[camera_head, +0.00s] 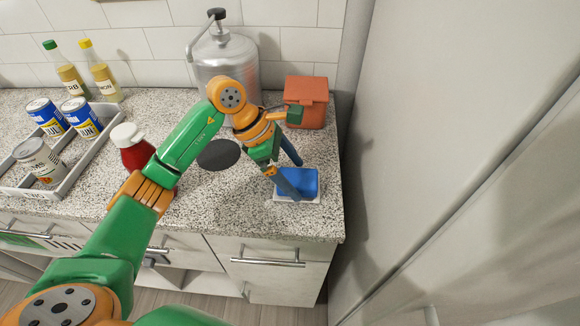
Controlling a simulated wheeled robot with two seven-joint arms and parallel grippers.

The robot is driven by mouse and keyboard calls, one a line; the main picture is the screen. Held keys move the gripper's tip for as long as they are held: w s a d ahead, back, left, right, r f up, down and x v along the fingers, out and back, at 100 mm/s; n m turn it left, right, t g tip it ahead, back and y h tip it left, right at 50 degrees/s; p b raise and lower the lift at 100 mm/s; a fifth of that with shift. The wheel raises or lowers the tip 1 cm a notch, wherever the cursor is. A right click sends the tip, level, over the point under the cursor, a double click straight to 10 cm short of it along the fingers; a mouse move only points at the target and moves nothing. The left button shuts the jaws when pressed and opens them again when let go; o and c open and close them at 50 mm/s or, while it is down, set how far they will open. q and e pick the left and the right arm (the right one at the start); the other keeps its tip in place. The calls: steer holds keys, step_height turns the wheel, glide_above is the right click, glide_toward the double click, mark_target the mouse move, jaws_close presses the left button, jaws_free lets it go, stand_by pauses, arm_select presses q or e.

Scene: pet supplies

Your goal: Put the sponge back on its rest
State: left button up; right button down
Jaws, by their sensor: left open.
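The blue sponge (308,181) lies at the front right of the counter. It sits on a small white rest (311,200), whose pale edge shows below and beside it. My left gripper (298,180) reaches down at the sponge's left end with its fingers apart. One finger is in front of the sponge and covers part of it, and the other is behind it. I cannot tell whether the fingers touch the sponge. My right gripper is not in view.
An orange-brown lidded box (306,100) and a metal dispenser (227,60) stand behind. A dark round disc (218,154), a red bottle (133,150) and a grey tray with cans (85,164) are to the left. The counter ends close to the sponge, and a grey panel (420,150) rises at right.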

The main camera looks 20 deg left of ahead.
arm_select(q)
steer(key=shift+a+r, duration=0.2)
steer(key=shift+r, duration=0.3)
steer(key=b+v, duration=0.1)
steer(key=v, duration=1)
steer(key=shift+s+r, duration=0.1)
